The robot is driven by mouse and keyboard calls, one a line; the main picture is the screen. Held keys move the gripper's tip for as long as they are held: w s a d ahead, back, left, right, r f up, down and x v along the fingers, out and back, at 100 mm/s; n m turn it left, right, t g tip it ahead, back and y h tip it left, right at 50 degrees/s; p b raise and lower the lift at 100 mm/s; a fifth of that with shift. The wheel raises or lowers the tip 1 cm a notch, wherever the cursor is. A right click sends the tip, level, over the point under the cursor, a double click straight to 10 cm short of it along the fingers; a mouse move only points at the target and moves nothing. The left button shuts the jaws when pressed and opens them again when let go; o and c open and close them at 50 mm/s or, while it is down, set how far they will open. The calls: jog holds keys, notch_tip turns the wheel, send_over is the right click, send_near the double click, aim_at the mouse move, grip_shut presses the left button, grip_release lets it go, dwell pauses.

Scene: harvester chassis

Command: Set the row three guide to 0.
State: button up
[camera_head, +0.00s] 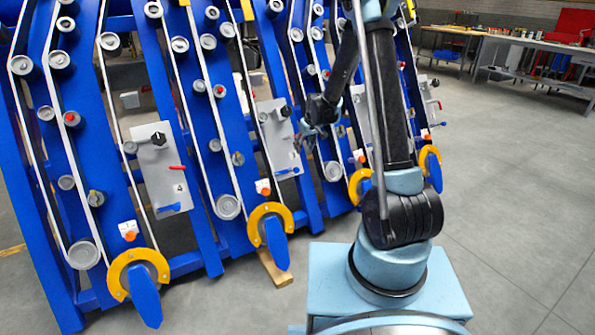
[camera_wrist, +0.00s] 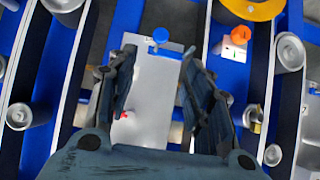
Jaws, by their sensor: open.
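My gripper (camera_head: 312,138) is open and empty, in front of the blue chassis between the second and third grey panels from the left. In the wrist view its two dark fingers (camera_wrist: 158,55) stand apart over a pale grey panel (camera_wrist: 152,85). A blue knob or lever end (camera_wrist: 160,37) shows at the panel's far end, between and beyond the fingertips. A small red part (camera_wrist: 124,115) shows near the left finger. The third panel (camera_head: 361,108) is partly hidden behind my arm in the head view. I cannot read any scale or the guide's setting.
Yellow arcs with blue pointers (camera_head: 270,225) sit low on each row, with orange buttons (camera_head: 263,188) above them. Rollers and belts stand out along the blue frames. A wooden block (camera_head: 274,268) lies on the floor. Open floor lies right; a workbench (camera_head: 535,65) stands behind.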

aim_at(296, 168)
jog(key=x, duration=1.7)
jog(key=shift+w+a+f, duration=0.1)
grip_shut()
